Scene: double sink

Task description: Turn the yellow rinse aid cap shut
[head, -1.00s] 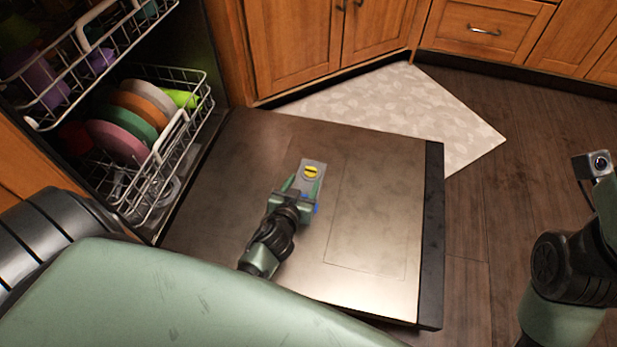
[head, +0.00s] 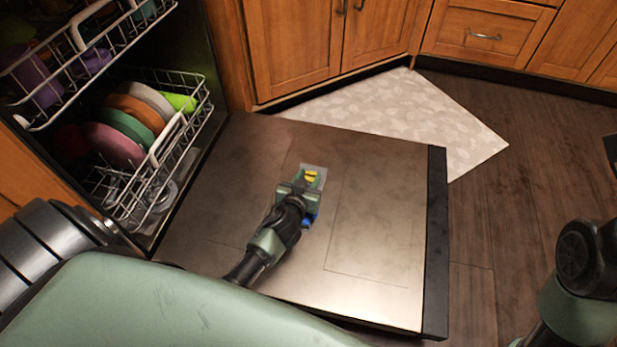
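The yellow rinse aid cap (head: 311,176) sits on a small grey dispenser panel (head: 319,170) on the inner face of the open dishwasher door (head: 380,230). A blue part (head: 309,221) of the dispenser shows beside my gripper. My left gripper (head: 308,183) is over the panel, with its fingertips at the cap, one on each side as far as I can see. The gripper's body hides the near part of the dispenser. Whether the fingers touch the cap is too small to tell. My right arm is at the right edge, and its gripper is out of the picture.
The lower rack (head: 190,125) with several colored plates and the upper rack (head: 95,45) stand pulled out at the left. Wooden cabinets (head: 330,50) line the back. A pale rug (head: 420,115) lies beyond the door. The door's right half is clear.

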